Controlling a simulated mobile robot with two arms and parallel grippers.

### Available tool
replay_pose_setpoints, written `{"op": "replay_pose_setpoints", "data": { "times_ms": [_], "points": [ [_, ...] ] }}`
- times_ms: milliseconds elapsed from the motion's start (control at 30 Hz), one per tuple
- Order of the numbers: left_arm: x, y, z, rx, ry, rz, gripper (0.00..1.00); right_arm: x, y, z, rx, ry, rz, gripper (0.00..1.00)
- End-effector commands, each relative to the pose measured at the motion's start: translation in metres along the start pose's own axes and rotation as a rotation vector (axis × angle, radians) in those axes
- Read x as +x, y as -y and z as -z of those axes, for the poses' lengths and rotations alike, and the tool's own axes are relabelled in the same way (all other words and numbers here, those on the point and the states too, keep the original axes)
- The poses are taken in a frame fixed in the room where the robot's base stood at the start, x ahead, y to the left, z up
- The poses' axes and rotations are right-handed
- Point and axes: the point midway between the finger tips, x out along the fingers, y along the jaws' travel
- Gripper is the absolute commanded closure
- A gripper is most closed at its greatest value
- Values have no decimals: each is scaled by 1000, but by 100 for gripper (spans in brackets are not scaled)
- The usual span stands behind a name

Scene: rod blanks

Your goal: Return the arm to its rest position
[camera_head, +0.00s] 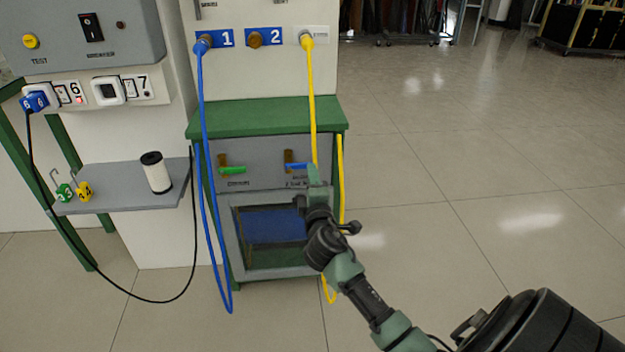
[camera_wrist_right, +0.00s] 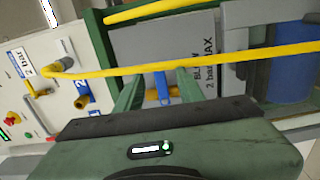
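My right arm comes in from the lower right in the head view. Its gripper (camera_head: 315,178) is in front of the cabinet, beside the blue-handled valve (camera_head: 295,166). In the right wrist view the two green fingers of the gripper (camera_wrist_right: 159,76) stand apart, and the blue handle (camera_wrist_right: 162,92) shows between them. I cannot tell whether they touch it. The yellow hose (camera_head: 309,92) hangs close to the gripper; in the wrist view the hose (camera_wrist_right: 225,61) crosses at the fingertips. My left gripper is not in view.
The green-topped cabinet (camera_head: 260,117) also has a green-handled valve (camera_head: 232,170). A blue hose (camera_head: 205,140) hangs at its left. A grey shelf (camera_head: 125,198) holds a white cylinder (camera_head: 156,174) and green and yellow tagged padlocks (camera_head: 84,191). Open floor (camera_head: 480,190) lies to the right.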

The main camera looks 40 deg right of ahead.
Motion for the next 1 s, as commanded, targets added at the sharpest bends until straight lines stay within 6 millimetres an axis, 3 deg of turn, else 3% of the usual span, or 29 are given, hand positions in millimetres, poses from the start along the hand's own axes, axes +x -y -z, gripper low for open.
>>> {"op": "replay_pose_setpoints", "data": {
  "times_ms": [167,767,867,1000],
  "points": [
    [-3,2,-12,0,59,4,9,-14,0,0,1,0,1,62],
    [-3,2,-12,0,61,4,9,-20,4,3,24,-8,13,62],
    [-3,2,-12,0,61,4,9,-44,19,16,138,-42,73,62],
    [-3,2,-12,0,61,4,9,-112,52,49,453,-113,266,62]
  ]
}}
